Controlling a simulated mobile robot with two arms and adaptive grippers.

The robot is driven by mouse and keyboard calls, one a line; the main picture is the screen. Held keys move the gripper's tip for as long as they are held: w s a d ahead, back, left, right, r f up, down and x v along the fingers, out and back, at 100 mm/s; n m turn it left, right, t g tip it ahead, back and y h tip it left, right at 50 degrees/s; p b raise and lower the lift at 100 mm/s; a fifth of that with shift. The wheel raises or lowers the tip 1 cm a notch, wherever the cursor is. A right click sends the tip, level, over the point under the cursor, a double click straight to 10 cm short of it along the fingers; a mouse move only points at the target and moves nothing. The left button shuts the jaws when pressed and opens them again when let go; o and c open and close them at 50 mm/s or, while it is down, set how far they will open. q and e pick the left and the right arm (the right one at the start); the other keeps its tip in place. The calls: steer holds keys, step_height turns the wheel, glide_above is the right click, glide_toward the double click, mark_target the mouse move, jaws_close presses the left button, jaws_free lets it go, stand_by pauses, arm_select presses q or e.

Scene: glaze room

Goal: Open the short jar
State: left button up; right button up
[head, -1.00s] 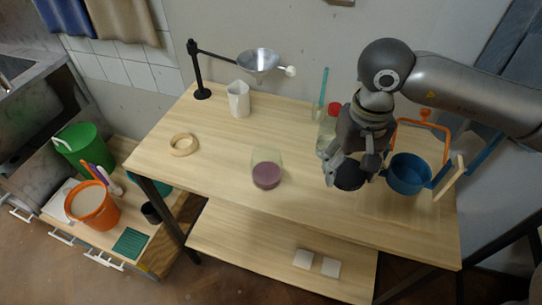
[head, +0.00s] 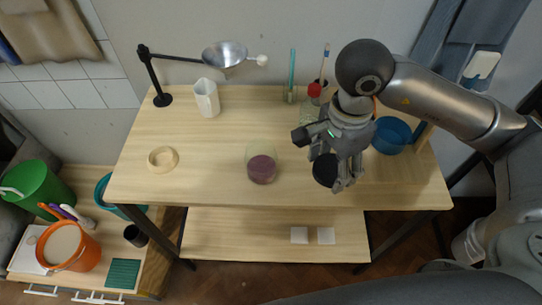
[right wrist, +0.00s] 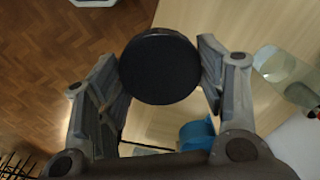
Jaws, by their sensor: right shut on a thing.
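A black round lid (head: 325,170) is between the fingers of my right gripper (head: 338,180), above the front right of the table. The right wrist view shows the lid (right wrist: 160,66) face-on, with a finger against each side of my right gripper (right wrist: 165,75). Whether anything is under the lid is hidden. A short clear glass jar (head: 262,165) with purple contents stands left of the gripper, apart from it. No lid shows on this jar. My left gripper is not in view.
A blue pot (head: 391,136) stands right of the gripper. A red-capped glass jar (head: 314,90) is behind it. A white pitcher (head: 206,98), a lamp-like stand (head: 161,98) and a wooden ring (head: 163,159) are at left. The table (head: 215,180) is bare at its front left.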

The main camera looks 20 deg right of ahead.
steer(key=shift+s+m, duration=0.1)
steer(key=shift+m, duration=0.3)
steer(key=w+a+f+p, duration=0.2)
steer(key=w+f+p, duration=0.2)
steer(key=w, duration=0.5)
steer(key=p, duration=0.1)
glide_above(293, 159)
steer(key=s, duration=0.1)
step_height(293, 159, down, 5)
steer(key=shift+r, duration=0.2)
steer(key=shift+w+a+f, duration=0.1)
steer(key=shift+w+f, duration=0.35)
steer(key=shift+f, duration=0.2)
step_height(293, 159, down, 3)
steer(key=shift+r+p, duration=0.15)
steer(key=shift+p, duration=1)
steer(key=shift+f, duration=0.2)
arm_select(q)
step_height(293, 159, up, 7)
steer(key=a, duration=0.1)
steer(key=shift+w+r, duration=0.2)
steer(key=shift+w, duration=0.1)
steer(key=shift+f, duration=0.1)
arm_select(e)
steer(key=shift+f, duration=0.1)
